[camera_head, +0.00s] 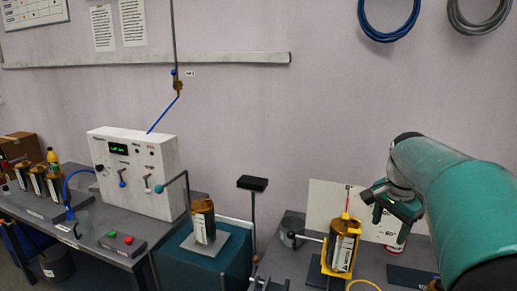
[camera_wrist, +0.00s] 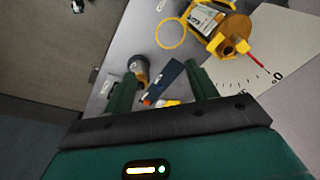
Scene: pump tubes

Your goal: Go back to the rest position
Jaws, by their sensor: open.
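My gripper (camera_head: 385,203) is at the right in the head view, on the end of my green arm. It hangs in the air to the right of a tube (camera_head: 343,243) in a yellow holder and beside a white board with a scale (camera_head: 322,203). In the wrist view my gripper (camera_wrist: 163,92) shows two green fingers spread apart with nothing held between them. The tube in its yellow holder (camera_wrist: 222,33) lies beyond the fingers at the upper right, with a red pointer toward the scale.
A white pump box (camera_head: 135,170) stands on the left bench. Another tube (camera_head: 203,222) stands on a teal block. A thin post with a black head (camera_head: 252,184) rises between the benches. Several tubes (camera_head: 38,182) stand far left. The air above the benches is mostly free.

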